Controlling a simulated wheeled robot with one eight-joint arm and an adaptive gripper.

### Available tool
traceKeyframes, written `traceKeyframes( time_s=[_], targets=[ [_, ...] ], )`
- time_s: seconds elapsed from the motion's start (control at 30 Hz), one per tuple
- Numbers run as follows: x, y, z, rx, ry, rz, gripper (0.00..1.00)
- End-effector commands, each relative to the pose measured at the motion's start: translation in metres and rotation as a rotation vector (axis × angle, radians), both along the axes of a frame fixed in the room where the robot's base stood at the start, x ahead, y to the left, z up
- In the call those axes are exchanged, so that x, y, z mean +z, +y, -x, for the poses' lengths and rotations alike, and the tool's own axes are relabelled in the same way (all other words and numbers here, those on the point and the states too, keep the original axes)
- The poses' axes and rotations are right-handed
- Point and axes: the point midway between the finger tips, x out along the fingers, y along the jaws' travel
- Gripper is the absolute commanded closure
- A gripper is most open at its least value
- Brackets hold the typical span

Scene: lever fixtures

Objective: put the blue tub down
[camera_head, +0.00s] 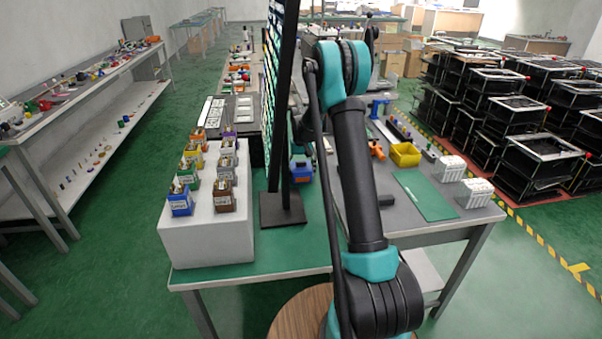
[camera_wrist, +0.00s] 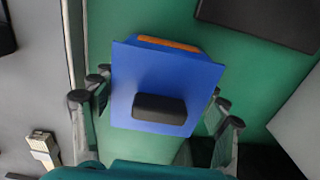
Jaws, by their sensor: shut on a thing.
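The blue tub (camera_wrist: 205,78) fills the middle of the wrist view, with a black block-shaped part on its near face and an orange strip at its far edge. My gripper (camera_wrist: 160,94) has its fingers on the left and right sides of the tub and is shut on it. In the head view the blue tub (camera_head: 301,170) shows just left of my arm, behind the black stand; my arm hides the gripper there. The green tabletop (camera_wrist: 245,85) lies beneath the tub. I cannot tell whether the tub touches it.
A tall black-framed panel on a base (camera_head: 282,210) stands close left of the tub. A white block (camera_head: 212,238) carries several small coloured lever boxes. To the right are a yellow bin (camera_head: 405,160), a green mat (camera_head: 425,196) and white parts (camera_head: 475,192).

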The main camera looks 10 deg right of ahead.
Motion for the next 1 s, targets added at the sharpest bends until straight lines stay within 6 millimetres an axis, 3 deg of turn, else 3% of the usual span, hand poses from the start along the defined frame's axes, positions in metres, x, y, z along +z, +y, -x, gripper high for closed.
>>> traceKeyframes(
  time_s=[0.23,0.27,0.4,0.77,1.0],
  targets=[
    [-0.002,0.0,0.0,0.0,0.0,0.0,0.6],
    [-0.002,0.0,0.0,0.0,0.0,0.0,0.24],
    [-0.002,0.0,0.0,0.0,0.0,0.0,0.07],
    [-0.001,0.0,0.0,0.0,0.0,0.0,0.06],
    [0.028,0.0,0.0,0.0,0.0,0.0,0.06]
  ],
)
